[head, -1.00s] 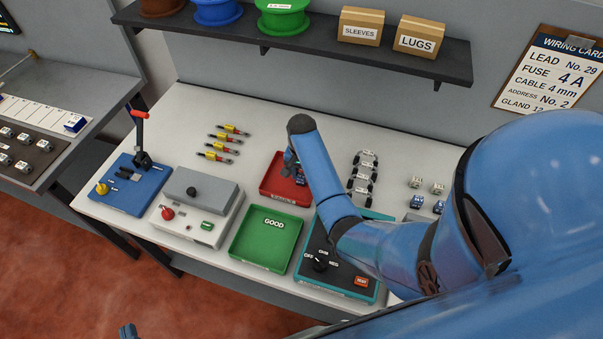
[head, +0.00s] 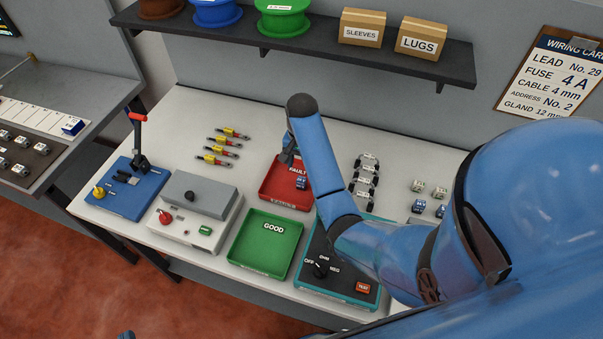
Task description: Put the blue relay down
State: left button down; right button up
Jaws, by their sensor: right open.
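The blue relay (head: 301,183) is in the red tray (head: 284,199) marked FAULTY, near its right side. My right gripper (head: 287,159) is open and empty, over the back edge of the tray, up and left of the relay and apart from it. Its fingers are partly hidden behind my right forearm. Only a small blue tip of my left gripper (head: 127,335) shows at the bottom edge, and its jaws cannot be made out.
A green GOOD tray (head: 265,246) is empty in front of the red tray. A teal-edged tester (head: 338,272) stands to its right. Several relays (head: 417,206) stand further right. A grey box unit (head: 195,222) and yellow-red leads (head: 222,146) are left. A shelf (head: 300,50) hangs above.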

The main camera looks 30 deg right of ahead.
aim_at(301, 178)
notch_tip(301, 178, up, 5)
jog(key=p, duration=0.4)
jog(key=shift+f, duration=0.1)
